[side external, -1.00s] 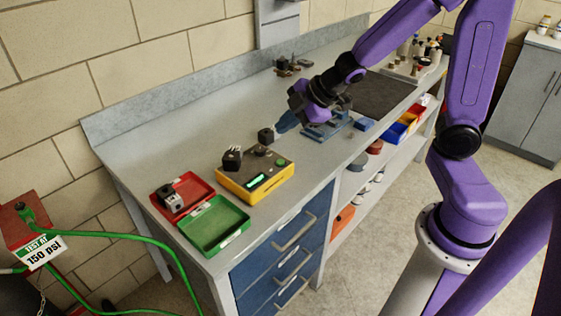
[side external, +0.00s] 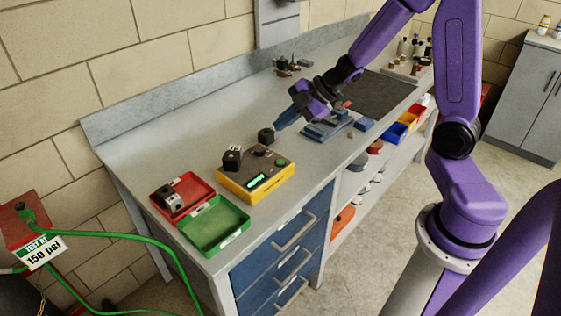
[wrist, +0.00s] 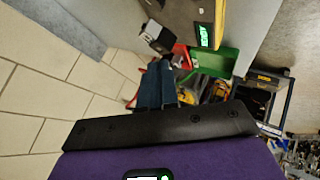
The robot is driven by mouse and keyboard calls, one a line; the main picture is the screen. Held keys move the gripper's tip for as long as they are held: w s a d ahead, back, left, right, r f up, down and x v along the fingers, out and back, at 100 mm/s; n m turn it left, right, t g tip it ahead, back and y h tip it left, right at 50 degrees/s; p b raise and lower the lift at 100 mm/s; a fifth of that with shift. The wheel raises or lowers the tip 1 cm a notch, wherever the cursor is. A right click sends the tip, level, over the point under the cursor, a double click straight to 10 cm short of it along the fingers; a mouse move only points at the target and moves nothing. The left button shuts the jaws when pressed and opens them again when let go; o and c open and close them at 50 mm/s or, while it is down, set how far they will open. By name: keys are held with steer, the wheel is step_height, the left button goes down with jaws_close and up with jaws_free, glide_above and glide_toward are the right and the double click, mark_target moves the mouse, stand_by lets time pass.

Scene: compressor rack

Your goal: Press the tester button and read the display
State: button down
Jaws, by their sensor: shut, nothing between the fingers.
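The tester (side external: 285,178) is a yellow box with a dark top on the bench. Its lit green display (side external: 258,181) faces the front; the characters are too small to read. A round green button (side external: 281,162) is on its top right. In the wrist view the tester (wrist: 183,18) is cut off at the top edge, with the display (wrist: 204,36) lit. My gripper (side external: 279,126) is shut and empty, above the bench behind and right of the tester, apart from it. Its blue fingers also show in the wrist view (wrist: 156,84).
A black block (side external: 232,158) is at the tester's back left corner, another (side external: 266,135) behind it, near my fingers. A red tray (side external: 206,184) with a dark part and an empty green tray (side external: 213,228) lie left. A blue fixture (side external: 326,126) stands right of my gripper. The bench's back left is clear.

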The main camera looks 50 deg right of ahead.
mark_target(284, 162)
steer(key=shift+f, duration=4.35)
steer(key=shift+f, duration=0.15)
steer(key=shift+f, duration=0.25)
steer(key=shift+f, duration=0.4)
steer(key=shift+r, duration=0.8)
steer(key=shift+r, duration=0.15)
steer(key=shift+r, duration=2.35)
